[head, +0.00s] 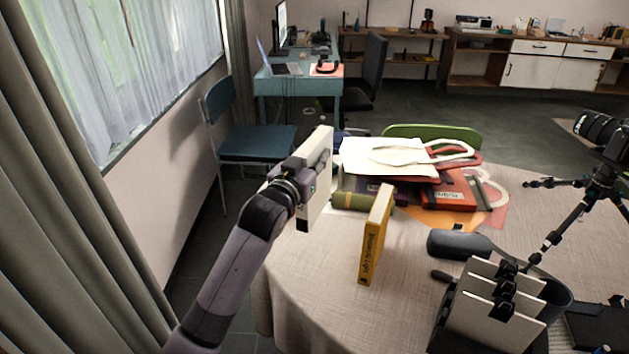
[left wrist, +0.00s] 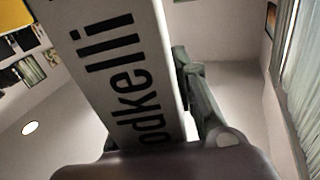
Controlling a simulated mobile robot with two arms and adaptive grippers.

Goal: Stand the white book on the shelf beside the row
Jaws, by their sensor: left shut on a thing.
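My left gripper (head: 308,178) is shut on the white book (head: 321,160) and holds it upright, near the table's left edge. In the left wrist view the white book (left wrist: 125,70) fills the middle, with large black letters along it. A gripper finger (left wrist: 202,100) lies along its right side. A yellow book (head: 376,236) stands upright on the table, to the right of the white book and apart from it. I cannot pick out a shelf with a row of books. My right gripper is not in view.
The round table (head: 310,290) has a pale cloth. Behind the yellow book are a green roll (head: 362,202), flat books (head: 447,190) and a white bag (head: 385,157). A dark case (head: 458,244), a holder with white boards (head: 490,312) and a camera tripod (head: 565,225) occupy the right.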

